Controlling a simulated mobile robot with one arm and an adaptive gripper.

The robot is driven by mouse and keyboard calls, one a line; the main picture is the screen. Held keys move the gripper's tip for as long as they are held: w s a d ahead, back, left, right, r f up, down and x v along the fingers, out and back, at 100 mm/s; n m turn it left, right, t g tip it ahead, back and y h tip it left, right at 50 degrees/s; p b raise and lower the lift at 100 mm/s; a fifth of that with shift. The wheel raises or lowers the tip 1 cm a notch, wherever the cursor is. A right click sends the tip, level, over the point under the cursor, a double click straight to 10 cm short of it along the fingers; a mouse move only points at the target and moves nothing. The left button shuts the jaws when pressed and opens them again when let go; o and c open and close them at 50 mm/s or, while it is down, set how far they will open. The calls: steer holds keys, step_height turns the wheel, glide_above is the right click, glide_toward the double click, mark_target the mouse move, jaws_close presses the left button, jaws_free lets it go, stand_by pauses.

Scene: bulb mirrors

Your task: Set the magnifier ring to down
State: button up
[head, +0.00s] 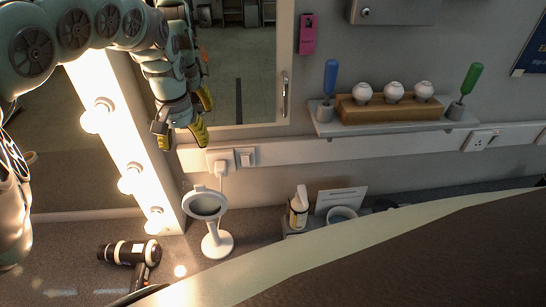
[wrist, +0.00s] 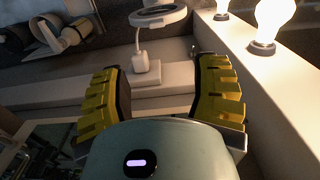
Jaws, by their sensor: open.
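The magnifier (head: 217,242) stands on the counter in the head view, with a round white base and a short stem. Its white ring (head: 206,216) sits on top, tilted, around a grey disc. In the wrist view part of the ring (wrist: 160,22) shows at the top edge, beyond my fingers; its stem and base are not clear there. My gripper (head: 184,137) hangs above and slightly left of the magnifier, apart from it. Its yellow-padded fingers (wrist: 160,70) are spread in the wrist view, with nothing held between them.
Lit bulbs (head: 128,180) line the mirror frame just left of the magnifier. A plug (head: 220,166) sits in the wall socket behind it. A hair dryer (head: 126,253) lies at the left. A bottle (head: 298,207) stands right, and a shelf with bulbs (head: 392,128) hangs above.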

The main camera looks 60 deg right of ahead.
steer(key=b, duration=0.3)
glide_above(199, 185)
steer(key=f, duration=0.6)
steer(key=shift+s, duration=0.2)
steer(key=shift+f+p, duration=1)
steer(key=shift+f, duration=1.3)
steer(key=shift+d+f, duration=0.2)
steer(key=shift+f, duration=0.45)
steer(key=shift+a+f, duration=0.1)
steer(key=shift+f, duration=1.65)
steer(key=shift+w+f, duration=0.1)
steer(key=shift+w, duration=0.05)
steer(key=shift+o, duration=0.3)
steer(key=shift+a, duration=0.1)
jaws_close()
